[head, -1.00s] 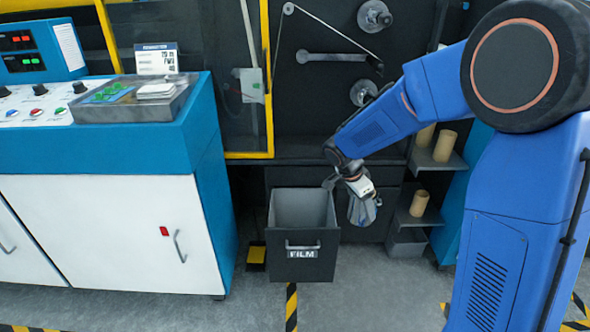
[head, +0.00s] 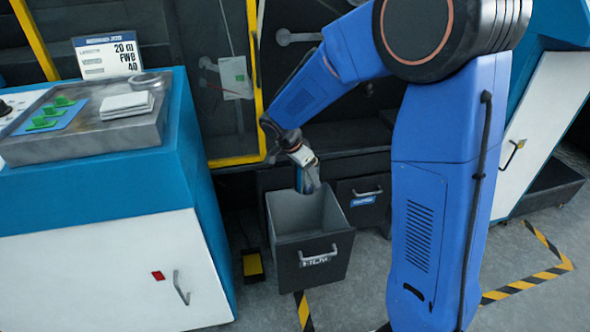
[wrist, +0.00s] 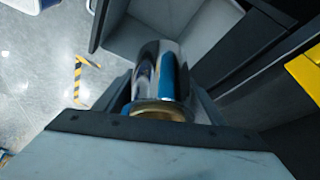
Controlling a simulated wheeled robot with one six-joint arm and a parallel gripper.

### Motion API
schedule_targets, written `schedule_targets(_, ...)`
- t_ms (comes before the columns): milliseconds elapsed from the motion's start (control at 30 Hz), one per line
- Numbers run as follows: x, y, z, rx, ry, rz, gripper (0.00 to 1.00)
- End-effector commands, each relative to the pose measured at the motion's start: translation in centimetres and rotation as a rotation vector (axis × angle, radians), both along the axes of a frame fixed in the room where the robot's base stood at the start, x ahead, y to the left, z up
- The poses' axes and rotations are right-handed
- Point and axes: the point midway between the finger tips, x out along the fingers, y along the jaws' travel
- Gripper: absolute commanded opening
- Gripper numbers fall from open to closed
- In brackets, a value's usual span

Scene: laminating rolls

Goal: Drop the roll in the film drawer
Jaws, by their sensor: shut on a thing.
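The film drawer (head: 312,262) is a dark grey bin with a front handle and a FILM label, pulled open below the machine. My gripper (head: 308,182) is over the rear part of the drawer's opening, pointing down. In the wrist view, my gripper (wrist: 163,92) is shut on a shiny silvery roll (wrist: 150,68) with a gold-coloured core end. The drawer's pale inside (wrist: 200,22) shows beyond the roll. The roll's lower end overlaps the drawer in the picture; I cannot tell how far it is from the drawer's walls.
A closed drawer (head: 362,200) with a blue label is to the right of the film drawer. A blue and white cabinet (head: 110,255) stands to the left. A yellow frame (head: 240,160) is behind. The floor in front has striped tape (head: 304,312).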

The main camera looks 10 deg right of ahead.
Motion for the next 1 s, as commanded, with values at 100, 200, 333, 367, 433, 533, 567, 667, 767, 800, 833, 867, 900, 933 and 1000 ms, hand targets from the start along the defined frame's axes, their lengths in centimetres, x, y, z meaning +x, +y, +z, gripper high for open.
schedule_targets(100,0.0,0.0,-0.6,0.000,0.000,0.001,0.29)
schedule_targets(200,0.0,0.0,-1.4,0.000,0.001,0.000,0.29)
schedule_targets(333,0.0,0.0,-2.6,0.000,0.002,0.000,0.29)
schedule_targets(367,0.0,0.0,-2.9,-0.001,0.002,0.000,0.29)
schedule_targets(433,0.0,0.0,-3.5,-0.001,0.002,0.000,0.29)
schedule_targets(533,0.0,0.0,-4.4,-0.001,0.001,0.001,0.29)
schedule_targets(567,0.0,0.0,-4.6,-0.001,0.001,0.001,0.29)
schedule_targets(667,0.0,0.0,-5.2,0.000,0.001,0.000,0.29)
schedule_targets(767,0.0,0.0,-5.6,0.000,0.000,0.000,0.29)
schedule_targets(800,0.0,0.0,-5.7,0.000,0.000,0.000,0.29)
schedule_targets(833,0.0,0.0,-5.7,0.000,-0.001,0.000,0.29)
schedule_targets(867,0.0,0.0,-5.8,0.000,-0.001,0.000,0.29)
schedule_targets(900,0.0,0.0,-5.8,0.000,-0.001,0.000,0.29)
schedule_targets(933,0.0,0.0,-5.8,0.000,-0.001,0.000,0.29)
schedule_targets(1000,0.0,0.0,-5.8,0.000,-0.001,0.000,0.29)
